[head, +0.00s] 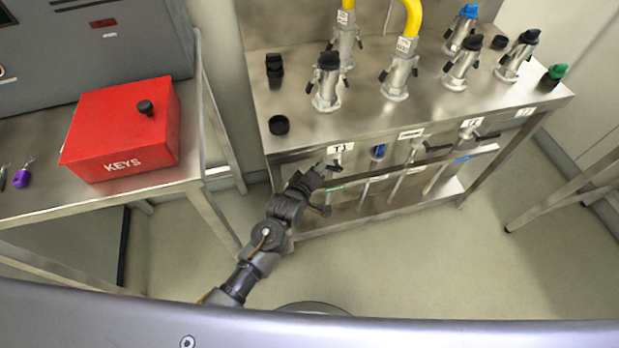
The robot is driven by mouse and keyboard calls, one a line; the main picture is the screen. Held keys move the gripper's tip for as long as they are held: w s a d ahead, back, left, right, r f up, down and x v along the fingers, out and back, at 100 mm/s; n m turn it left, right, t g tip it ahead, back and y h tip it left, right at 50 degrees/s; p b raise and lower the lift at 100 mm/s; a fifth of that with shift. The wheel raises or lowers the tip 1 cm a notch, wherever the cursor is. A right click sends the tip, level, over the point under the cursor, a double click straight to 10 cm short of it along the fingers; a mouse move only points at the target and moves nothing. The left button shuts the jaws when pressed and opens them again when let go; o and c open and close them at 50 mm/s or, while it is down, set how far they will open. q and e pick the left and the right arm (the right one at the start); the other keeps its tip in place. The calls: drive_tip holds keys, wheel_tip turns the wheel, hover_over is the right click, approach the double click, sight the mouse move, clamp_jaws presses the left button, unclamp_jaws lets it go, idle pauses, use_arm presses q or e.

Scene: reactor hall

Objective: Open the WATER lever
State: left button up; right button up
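Several lever valves sit along the front panel of the steel bench, under white labels. One label reads T1 (341,148); a wider label (411,134) to its right is too small to read, so I cannot tell for sure which lever is WATER. A dark lever (440,148) shows to the right below the wider label. My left gripper (328,170) is at the front panel just below the T1 label, close to the valve there. Its fingers blend with the dark parts, so grip and contact are unclear. My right gripper is out of view.
The steel bench top (360,125) carries several metal couplings with black, blue and green caps and yellow hoses. A red KEYS box (125,130) stands on the left table. Bench legs and a lower rail (390,177) bound the space below; the floor (420,265) in front is clear.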

use_arm(q)
drive_tip(key=v, duration=0.5)
drive_tip(key=shift+s+a+r, duration=0.1)
drive_tip(key=shift+s+r, duration=0.1)
drive_tip(key=shift+s, duration=0.1)
